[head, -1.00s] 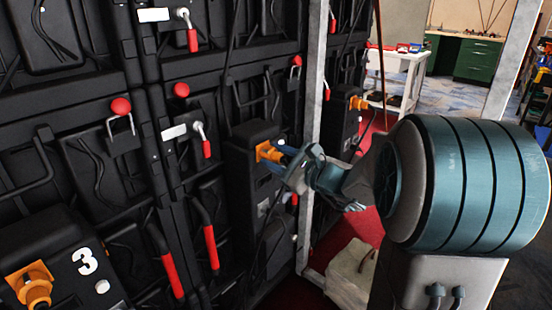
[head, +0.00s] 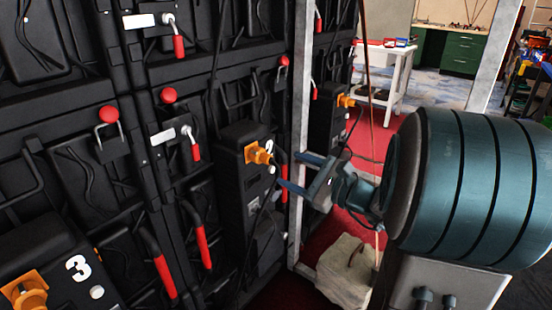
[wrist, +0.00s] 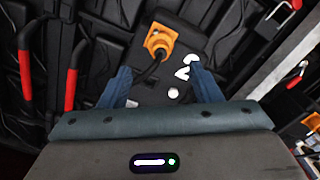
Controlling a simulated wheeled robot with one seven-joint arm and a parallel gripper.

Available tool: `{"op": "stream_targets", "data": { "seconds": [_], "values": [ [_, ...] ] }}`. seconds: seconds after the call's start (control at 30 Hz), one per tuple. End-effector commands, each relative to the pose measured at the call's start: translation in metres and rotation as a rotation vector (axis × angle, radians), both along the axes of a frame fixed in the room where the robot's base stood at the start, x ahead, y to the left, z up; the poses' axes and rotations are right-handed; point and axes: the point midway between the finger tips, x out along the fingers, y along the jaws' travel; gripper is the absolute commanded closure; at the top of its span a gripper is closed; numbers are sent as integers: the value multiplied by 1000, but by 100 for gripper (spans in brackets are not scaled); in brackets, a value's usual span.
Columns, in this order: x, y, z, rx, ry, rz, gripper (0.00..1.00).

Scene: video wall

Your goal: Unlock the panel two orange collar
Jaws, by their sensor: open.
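The panel two orange collar (head: 258,152) sits on the black box (head: 236,180) of the middle panel. In the wrist view the collar (wrist: 158,41) is at top centre, with a dark cable running from it and a white "2" (wrist: 182,73) beside it. My gripper (head: 298,173) is open and empty, to the right of the collar and apart from it. In the wrist view its two blue fingers (wrist: 160,73) point toward the box, and the collar lies beyond the gap between them. Whether the collar is locked or unlocked I cannot tell.
Panel three's orange collar (head: 24,291) is at lower left, and another orange collar (head: 346,101) is farther back. Red-handled levers (head: 203,246) stand left of the box. A grey metal post (head: 299,120) rises close to my gripper, with a pale block (head: 346,272) below.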

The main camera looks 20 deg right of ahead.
Motion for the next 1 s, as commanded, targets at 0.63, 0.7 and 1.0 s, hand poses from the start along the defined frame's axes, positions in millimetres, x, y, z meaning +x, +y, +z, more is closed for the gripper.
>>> {"op": "stream_targets", "data": {
  "seconds": [0.63,0.7,1.0],
  "values": [
    [-36,-25,0,0,0,1,42],
    [-36,-26,0,0,0,1,42],
    [-42,-2,16,-64,26,80,42]
  ]
}}
